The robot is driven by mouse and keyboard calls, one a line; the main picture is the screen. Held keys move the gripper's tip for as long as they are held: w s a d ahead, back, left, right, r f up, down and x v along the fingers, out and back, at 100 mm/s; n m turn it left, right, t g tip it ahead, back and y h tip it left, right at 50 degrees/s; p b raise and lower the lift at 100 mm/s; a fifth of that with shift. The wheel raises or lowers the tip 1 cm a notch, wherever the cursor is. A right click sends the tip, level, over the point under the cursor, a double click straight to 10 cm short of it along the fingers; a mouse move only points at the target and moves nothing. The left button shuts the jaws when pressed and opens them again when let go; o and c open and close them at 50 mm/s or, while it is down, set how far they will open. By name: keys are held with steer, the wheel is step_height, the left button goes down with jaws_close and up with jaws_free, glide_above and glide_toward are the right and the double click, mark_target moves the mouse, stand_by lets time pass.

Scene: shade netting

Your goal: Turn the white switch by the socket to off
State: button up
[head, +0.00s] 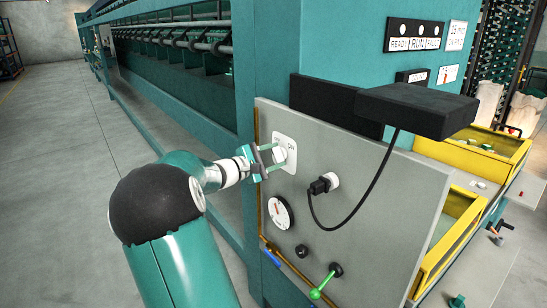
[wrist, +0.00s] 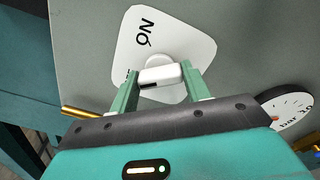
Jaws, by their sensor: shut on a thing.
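The white switch (wrist: 160,75) has a round base and a flat handle on a pale plate (wrist: 180,35) marked ON. The plate also shows on the grey panel in the head view (head: 291,146). My gripper (wrist: 160,70) has its two green fingers on either side of the handle, closed on it. In the head view my gripper (head: 268,160) reaches the switch from the left, and its fingers partly hide the handle. The handle lies nearly across the wrist picture. The rest of the plate's lettering is covered. The socket (head: 334,180) is to the lower right of the switch, with a black plug (head: 319,187) in it.
A black cable (head: 372,190) loops from the plug up to a dark overhanging box (head: 418,108). Below the switch are a round gauge (head: 279,214), a black knob (head: 301,251) and a green-handled lever (head: 322,285). Open floor (head: 60,150) lies left.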

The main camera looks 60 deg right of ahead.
steer(key=shift+w+n, duration=0.1)
steer(key=shift+n, duration=0.8)
steer(key=shift+a, duration=0.1)
steer(key=o, duration=1)
steer(key=shift+c, duration=0.2)
steer(key=v, duration=1.3)
steer(key=shift+a, duration=0.3)
steer(key=shift+w, duration=0.1)
